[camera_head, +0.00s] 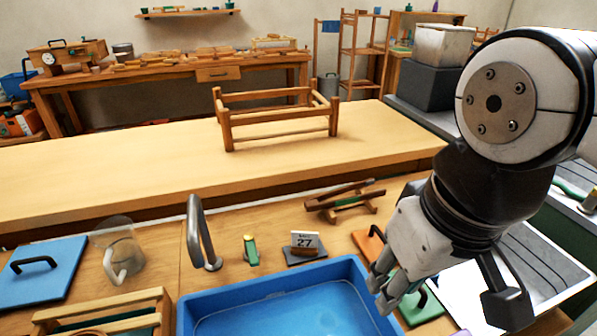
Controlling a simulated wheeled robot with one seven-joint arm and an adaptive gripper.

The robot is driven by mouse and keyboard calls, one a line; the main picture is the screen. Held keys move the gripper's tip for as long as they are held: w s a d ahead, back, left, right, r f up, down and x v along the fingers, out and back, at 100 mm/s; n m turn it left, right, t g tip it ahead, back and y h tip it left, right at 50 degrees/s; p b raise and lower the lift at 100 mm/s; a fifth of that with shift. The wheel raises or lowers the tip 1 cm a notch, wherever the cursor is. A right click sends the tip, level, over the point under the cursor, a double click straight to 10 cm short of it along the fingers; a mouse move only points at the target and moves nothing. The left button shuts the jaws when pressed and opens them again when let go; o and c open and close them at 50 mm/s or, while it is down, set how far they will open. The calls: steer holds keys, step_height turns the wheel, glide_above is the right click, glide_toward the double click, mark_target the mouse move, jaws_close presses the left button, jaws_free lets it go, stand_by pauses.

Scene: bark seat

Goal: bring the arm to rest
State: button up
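My gripper (382,288) is at the lower right, at the end of my white and dark arm, with its fingers pointing down and to the left. It is over the right edge of a blue tray (222,297), near an orange board (369,243) and a green-topped item (421,306). The fingers overlap from this side, so I cannot tell how far apart they are. No held thing shows clearly between them. My arm comes in from the right edge and hides part of the bench behind it.
On the near bench are a calendar block (305,241), a small green and yellow item (250,250), a grey curved handle (199,235), a clear jug (118,250) and a blue board (43,272). A wooden frame (279,133) stands on the mostly clear bench behind.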

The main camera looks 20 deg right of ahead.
step_height(320, 180, up, 9)
steer(key=t+p, duration=0.1)
steer(key=p, duration=0.6)
steer(key=shift+t, duration=0.4)
steer(key=shift+d, duration=0.1)
stand_by(1.1)
